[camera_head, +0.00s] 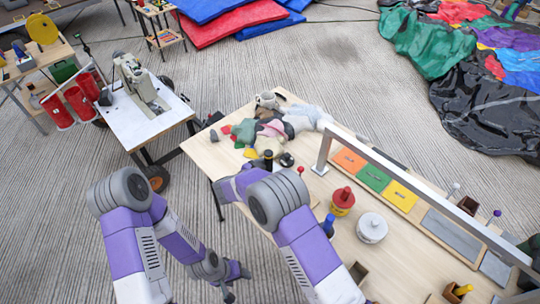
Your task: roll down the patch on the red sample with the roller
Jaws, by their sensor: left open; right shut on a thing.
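My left gripper (229,297) shows small and dark at the bottom edge, off the table's left side. It is open and away from everything on the table. My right arm (300,240) reaches over the table's left part. Its fingers are hidden behind the arm links, so what they hold does not show. A dark upright handle-like piece (268,155) shows just beyond that arm; I cannot tell whether it is the roller. A row of sample panels holds an orange-red one (350,160), a green one (373,178) and a yellow one (401,195). I cannot make out a patch.
A grey metal rail (430,195) spans the table (338,215) along the panels. Crumpled fabric (283,125) lies at the back left. A machine cart (145,115) stands left.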

